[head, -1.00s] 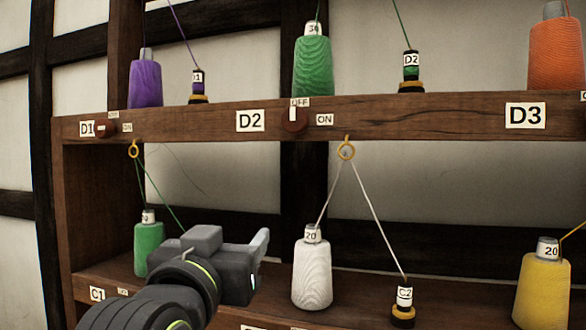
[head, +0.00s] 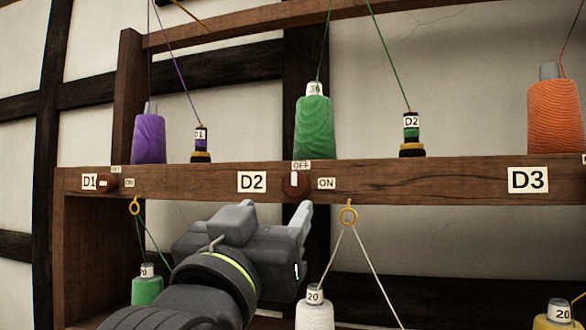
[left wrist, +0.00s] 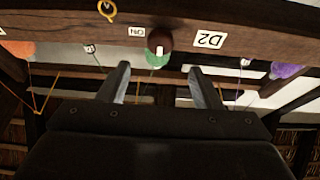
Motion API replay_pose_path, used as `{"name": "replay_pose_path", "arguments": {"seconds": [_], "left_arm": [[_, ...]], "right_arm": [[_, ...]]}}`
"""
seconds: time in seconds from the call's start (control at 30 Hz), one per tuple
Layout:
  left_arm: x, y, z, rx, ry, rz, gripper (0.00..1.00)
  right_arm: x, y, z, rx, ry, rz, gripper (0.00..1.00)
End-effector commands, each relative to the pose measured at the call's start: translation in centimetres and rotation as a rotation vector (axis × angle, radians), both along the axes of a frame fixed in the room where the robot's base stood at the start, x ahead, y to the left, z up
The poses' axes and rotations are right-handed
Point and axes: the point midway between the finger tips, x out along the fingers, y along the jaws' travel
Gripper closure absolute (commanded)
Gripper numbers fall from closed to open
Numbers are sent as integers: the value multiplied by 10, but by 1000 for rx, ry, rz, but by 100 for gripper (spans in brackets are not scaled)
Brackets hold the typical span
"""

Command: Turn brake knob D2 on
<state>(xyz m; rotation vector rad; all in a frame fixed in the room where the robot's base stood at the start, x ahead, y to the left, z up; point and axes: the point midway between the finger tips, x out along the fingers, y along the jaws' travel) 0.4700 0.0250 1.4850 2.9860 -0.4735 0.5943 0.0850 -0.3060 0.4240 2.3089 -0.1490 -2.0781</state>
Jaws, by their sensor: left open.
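Brake knob D2 (head: 297,185) is a round dark red-brown knob on the front of the wooden rail. Its white mark stands upright, towards the OFF label (head: 301,165); the ON label (head: 326,183) is to its right. My left gripper (head: 305,212) is just below the knob in the head view, partly hidden by its own body. In the left wrist view, which is upside down, the left gripper (left wrist: 158,70) is open and empty. There the knob (left wrist: 160,40) lies ahead, in line with the gap between the fingers and apart from them. My right gripper is not in view.
The D2 label (head: 252,182) is left of the knob. A brass ring (head: 348,215) with white thread hangs below the rail, close right of my gripper. A green cone (head: 314,128) and the D2 bobbin (head: 411,135) stand on the rail above.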

Motion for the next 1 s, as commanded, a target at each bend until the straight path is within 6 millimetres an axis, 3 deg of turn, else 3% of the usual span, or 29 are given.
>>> {"name": "replay_pose_path", "arguments": {"seconds": [0.03, 0.4, 0.6, 0.9, 1.0], "left_arm": [[10, -3, 8, 3, 6, 1, 42], [68, -22, 31, 1, 2, 1, 42], [80, -26, 35, 1, 2, 0, 42], [81, -26, 35, -1, 1, 0, 42], [81, -26, 35, -1, 0, 0, 55]], "right_arm": [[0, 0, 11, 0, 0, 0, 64], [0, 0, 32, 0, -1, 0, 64], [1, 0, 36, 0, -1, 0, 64], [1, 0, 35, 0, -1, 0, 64], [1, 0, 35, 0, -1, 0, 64]]}}
